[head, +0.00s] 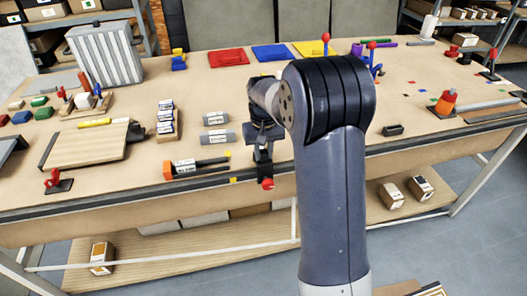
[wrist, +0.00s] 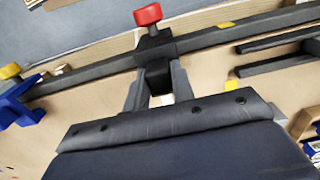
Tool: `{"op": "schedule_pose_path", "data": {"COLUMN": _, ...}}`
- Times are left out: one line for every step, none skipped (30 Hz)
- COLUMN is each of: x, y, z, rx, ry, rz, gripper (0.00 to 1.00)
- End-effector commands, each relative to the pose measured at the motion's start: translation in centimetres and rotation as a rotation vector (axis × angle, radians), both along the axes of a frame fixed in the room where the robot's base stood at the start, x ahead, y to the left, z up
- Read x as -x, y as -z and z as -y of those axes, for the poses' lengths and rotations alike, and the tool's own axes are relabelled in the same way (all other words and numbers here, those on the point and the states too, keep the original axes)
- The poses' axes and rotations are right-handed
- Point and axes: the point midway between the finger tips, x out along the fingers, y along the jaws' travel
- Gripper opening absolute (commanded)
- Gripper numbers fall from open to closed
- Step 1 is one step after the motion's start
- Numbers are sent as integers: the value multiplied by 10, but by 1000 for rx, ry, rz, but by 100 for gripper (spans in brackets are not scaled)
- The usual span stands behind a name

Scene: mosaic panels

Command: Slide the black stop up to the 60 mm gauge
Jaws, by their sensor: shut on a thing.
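The black stop (wrist: 157,50) with its red knob (wrist: 148,15) sits on the dark rail (wrist: 215,36) in the wrist view. My gripper (wrist: 160,92) is shut on the stop's dark block, one finger on each side. In the head view my gripper (head: 263,140) is at the rail (head: 120,199) along the table's front edge, with the red knob hanging at the front.
An orange-ended piece with dark bars (head: 185,169) lies close behind the rail, left of my gripper; its bars (wrist: 275,54) show at right in the wrist view. A yellow mark (head: 233,180) is on the rail. A small black block (head: 393,130) lies to the right.

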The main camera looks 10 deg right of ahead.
Motion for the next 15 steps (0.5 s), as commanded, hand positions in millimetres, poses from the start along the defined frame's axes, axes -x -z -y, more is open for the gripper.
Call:
{"op": "schedule_pose_path", "data": {"x": 0, "y": 0, "z": 0, "rx": 0, "ry": 0, "rz": 0, "gripper": 16}}
{"op": "schedule_pose_path", "data": {"x": 0, "y": 0, "z": 0, "rx": 0, "ry": 0, "rz": 0, "gripper": 14}}
{"op": "schedule_pose_path", "data": {"x": 0, "y": 0, "z": 0, "rx": 0, "ry": 0, "rz": 0, "gripper": 10}}
{"op": "schedule_pose_path", "data": {"x": 0, "y": 0, "z": 0, "rx": 0, "ry": 0, "rz": 0, "gripper": 8}}
{"op": "schedule_pose_path", "data": {"x": 0, "y": 0, "z": 0, "rx": 0, "ry": 0, "rz": 0, "gripper": 5}}
{"op": "schedule_pose_path", "data": {"x": 0, "y": 0, "z": 0, "rx": 0, "ry": 0, "rz": 0, "gripper": 2}}
{"op": "schedule_pose_path", "data": {"x": 0, "y": 0, "z": 0, "rx": 0, "ry": 0, "rz": 0, "gripper": 0}}
{"op": "schedule_pose_path", "data": {"x": 0, "y": 0, "z": 0, "rx": 0, "ry": 0, "rz": 0, "gripper": 0}}
{"op": "schedule_pose_path", "data": {"x": 0, "y": 0, "z": 0, "rx": 0, "ry": 0, "rz": 0, "gripper": 0}}
{"op": "schedule_pose_path", "data": {"x": 0, "y": 0, "z": 0, "rx": 0, "ry": 0, "rz": 0, "gripper": 0}}
{"op": "schedule_pose_path", "data": {"x": 0, "y": 0, "z": 0, "rx": 0, "ry": 0, "rz": 0, "gripper": 0}}
{"op": "schedule_pose_path", "data": {"x": 0, "y": 0, "z": 0, "rx": 0, "ry": 0, "rz": 0, "gripper": 0}}
{"op": "schedule_pose_path", "data": {"x": 0, "y": 0, "z": 0, "rx": 0, "ry": 0, "rz": 0, "gripper": 0}}
{"op": "schedule_pose_path", "data": {"x": 0, "y": 0, "z": 0, "rx": 0, "ry": 0, "rz": 0, "gripper": 0}}
{"op": "schedule_pose_path", "data": {"x": 0, "y": 0, "z": 0, "rx": 0, "ry": 0, "rz": 0, "gripper": 0}}
